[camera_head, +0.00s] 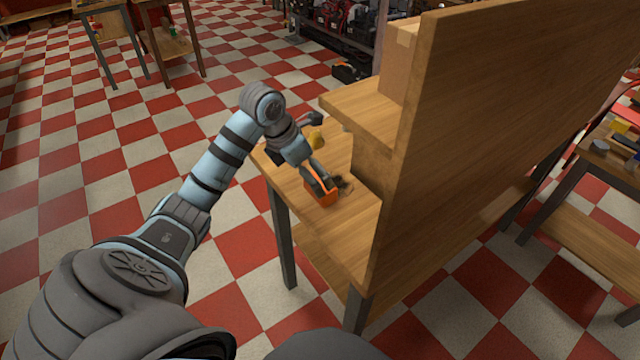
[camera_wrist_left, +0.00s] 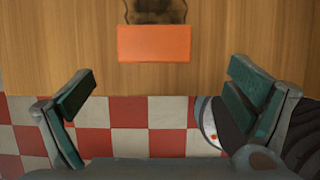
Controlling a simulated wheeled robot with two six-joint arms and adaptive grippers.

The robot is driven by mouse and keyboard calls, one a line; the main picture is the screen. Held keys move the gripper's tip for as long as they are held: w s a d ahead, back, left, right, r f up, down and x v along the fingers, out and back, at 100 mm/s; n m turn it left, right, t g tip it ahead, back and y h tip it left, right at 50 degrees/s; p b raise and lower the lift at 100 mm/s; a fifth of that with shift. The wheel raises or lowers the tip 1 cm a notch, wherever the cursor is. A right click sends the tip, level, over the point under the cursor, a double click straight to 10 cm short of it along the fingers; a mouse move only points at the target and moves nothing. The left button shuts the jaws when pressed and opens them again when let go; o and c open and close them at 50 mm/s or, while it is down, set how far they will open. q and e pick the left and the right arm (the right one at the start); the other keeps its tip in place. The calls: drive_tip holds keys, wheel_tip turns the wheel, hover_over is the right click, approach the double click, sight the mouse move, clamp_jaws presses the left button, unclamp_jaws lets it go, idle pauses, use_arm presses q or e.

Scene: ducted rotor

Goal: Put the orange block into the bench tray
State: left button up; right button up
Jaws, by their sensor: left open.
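The orange block (camera_head: 321,196) lies on the wooden bench top (camera_head: 352,224), partly hidden behind my left gripper (camera_head: 323,182) in the head view. In the left wrist view the orange block (camera_wrist_left: 154,43) shows as a plain rectangle on the wood, close to the bench edge. My left gripper (camera_wrist_left: 160,98) is open, its two green-padded fingers wide apart. The block is ahead of the fingertips and between their lines, not gripped. I cannot make out a bench tray in these views. My right gripper is not in view.
A dark mark (camera_wrist_left: 157,10) lies just beyond the block. A tall wooden panel (camera_head: 490,120) and a shelf with a cardboard box (camera_head: 398,62) rise on the right. Checkered floor is clear at left.

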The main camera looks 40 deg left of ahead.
sight(319, 182)
use_arm(q)
drive_tip(key=x, duration=0.4)
drive_tip(key=w+x, duration=0.1)
drive_tip(key=x, duration=0.3)
drive_tip(key=shift+a+r, duration=0.1)
drive_tip(key=shift+a, duration=0.15)
drive_tip(key=c, duration=1.4)
drive_tip(key=shift+r, duration=0.15)
